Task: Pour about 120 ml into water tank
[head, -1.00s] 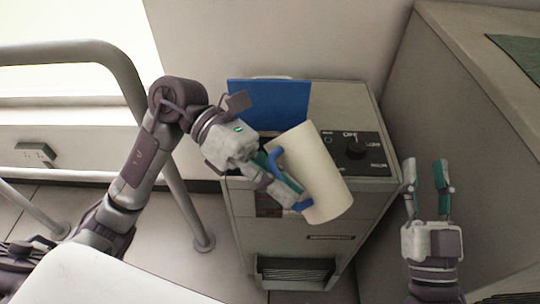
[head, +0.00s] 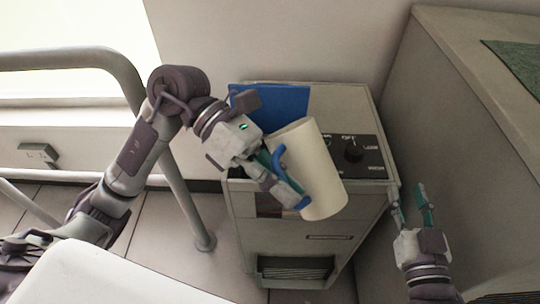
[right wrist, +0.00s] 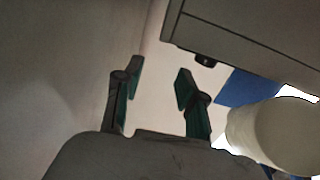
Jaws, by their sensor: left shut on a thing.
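A cream cylindrical pitcher (head: 318,175) with a blue handle (head: 281,165) is over the top of a grey machine (head: 335,105), tilted somewhat. My left gripper (head: 292,188) is shut on the blue handle. The pitcher also shows in the right wrist view (right wrist: 275,130). A blue panel (head: 285,106) stands at the back left of the machine's top; it may be the water tank's lid. The tank opening is hidden behind the pitcher and my left gripper, and no water shows. My right gripper (head: 413,197) is open and empty, right of the machine.
A control panel with a black knob (head: 354,151) is on the machine's right top. A grey counter (head: 455,110) with a green mat (head: 518,62) stands at the right. A grey rail (head: 178,195) stands at the left. Floor shows between rail and machine.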

